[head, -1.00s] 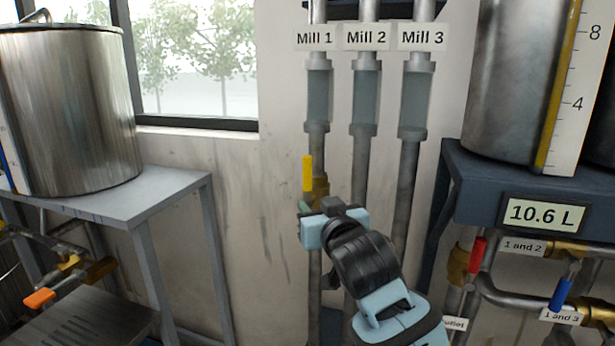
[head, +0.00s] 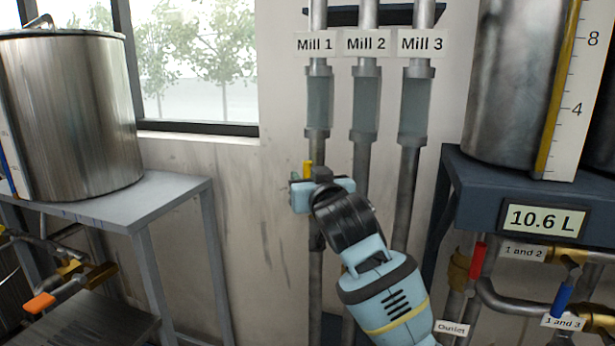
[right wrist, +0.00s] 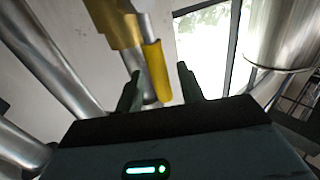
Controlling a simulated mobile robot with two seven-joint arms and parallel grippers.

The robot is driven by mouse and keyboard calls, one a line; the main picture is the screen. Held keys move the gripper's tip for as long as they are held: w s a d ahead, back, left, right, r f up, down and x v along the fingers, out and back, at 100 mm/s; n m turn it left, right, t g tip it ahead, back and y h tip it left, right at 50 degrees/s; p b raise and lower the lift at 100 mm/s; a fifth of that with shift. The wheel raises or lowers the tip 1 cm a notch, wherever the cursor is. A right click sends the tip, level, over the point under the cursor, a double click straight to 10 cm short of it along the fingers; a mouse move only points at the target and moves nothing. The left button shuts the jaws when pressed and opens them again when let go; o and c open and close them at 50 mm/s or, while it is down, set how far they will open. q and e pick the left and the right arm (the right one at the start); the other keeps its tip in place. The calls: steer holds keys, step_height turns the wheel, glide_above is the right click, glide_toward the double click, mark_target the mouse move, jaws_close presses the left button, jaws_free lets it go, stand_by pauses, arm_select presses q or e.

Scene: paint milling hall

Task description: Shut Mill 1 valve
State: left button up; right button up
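The Mill 1 pipe (head: 318,142) runs vertically under its "Mill 1" label (head: 314,44). The yellow handle of its valve (head: 307,168) stands upright along the pipe, and its lower part is hidden by my right gripper (head: 303,184). In the right wrist view the yellow handle (right wrist: 157,72) lies between the two fingers of my right gripper (right wrist: 160,80), with gaps visible beside it. The gripper is open around the handle's end and not closed on it. The brass valve body (right wrist: 113,25) shows behind. My left gripper is not in view.
The Mill 2 pipe (head: 363,145) and Mill 3 pipe (head: 410,145) run close to the right. A grey table (head: 165,190) with a steel tank (head: 75,115) stands left. A dark stand with a "10.6 L" display (head: 541,219) and red-handled and blue-handled valves is at right.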

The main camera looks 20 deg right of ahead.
steer(key=shift+w, duration=0.65)
jaws_close()
